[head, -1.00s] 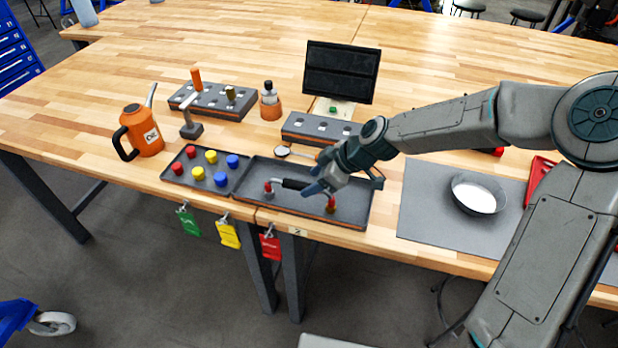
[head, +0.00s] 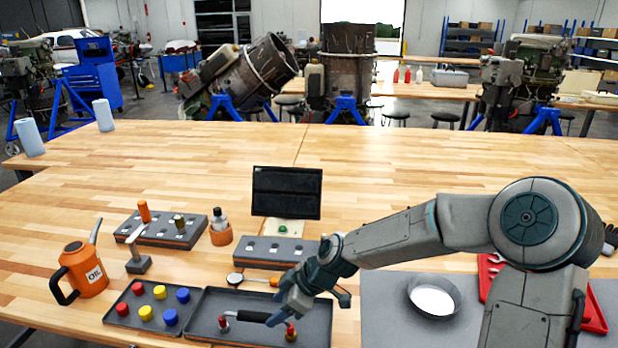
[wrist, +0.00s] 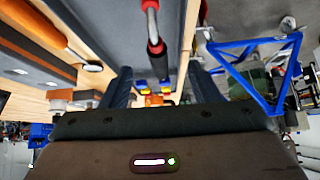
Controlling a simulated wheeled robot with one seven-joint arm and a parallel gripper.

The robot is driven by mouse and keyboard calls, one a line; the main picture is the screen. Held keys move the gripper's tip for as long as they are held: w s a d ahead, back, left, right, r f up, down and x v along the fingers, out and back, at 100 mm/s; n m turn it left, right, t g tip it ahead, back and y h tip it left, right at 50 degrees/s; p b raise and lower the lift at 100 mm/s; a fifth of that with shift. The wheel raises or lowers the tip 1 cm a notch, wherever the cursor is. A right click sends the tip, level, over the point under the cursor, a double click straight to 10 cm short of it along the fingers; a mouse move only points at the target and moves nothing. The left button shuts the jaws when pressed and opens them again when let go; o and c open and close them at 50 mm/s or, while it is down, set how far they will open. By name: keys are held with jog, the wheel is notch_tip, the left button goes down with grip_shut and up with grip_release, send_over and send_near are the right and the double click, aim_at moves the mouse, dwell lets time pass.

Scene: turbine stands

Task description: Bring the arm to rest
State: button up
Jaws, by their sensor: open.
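My gripper (head: 283,310) hangs over the right part of a dark tray (head: 318,330) on the wooden bench, with the arm reaching in from the right. In the wrist view its two fingers (wrist: 158,85) stand apart with nothing seen clamped between them. A black-handled part with red ends (head: 252,316) lies in the tray beside the gripper. It also shows in the wrist view (wrist: 155,45), ahead of the fingers. The gripper hides part of it in the head view, and I cannot tell whether they touch.
Left of it is a tray with red, yellow and blue caps (head: 145,312). A bowl (head: 434,296) sits on the grey mat at right. The bench's far half is mostly clear.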

jog(key=s+d+r+m+t+h, duration=0.1)
jog(key=s+d+r+m, duration=0.3)
jog(key=d, duration=0.4)
jog(key=s+d+r+m+t+h, duration=0.1)
jog(key=s+d+r+m+h, duration=0.3)
jog(key=s+d+m, duration=0.3)
jog(key=s+d+r+m+t+h, duration=0.1)
jog(key=s+d+r+m+h, duration=0.1)
jog(key=s+d+r+m, duration=0.3)
jog(key=shift+s+d+r+m+h, duration=0.2)
jog(key=shift+s+d+m+h, duration=0.15)
jog(key=shift+s+d, duration=1.3)
jog(key=shift+w+d, duration=0.2)
jog(key=shift+c, duration=0.4)
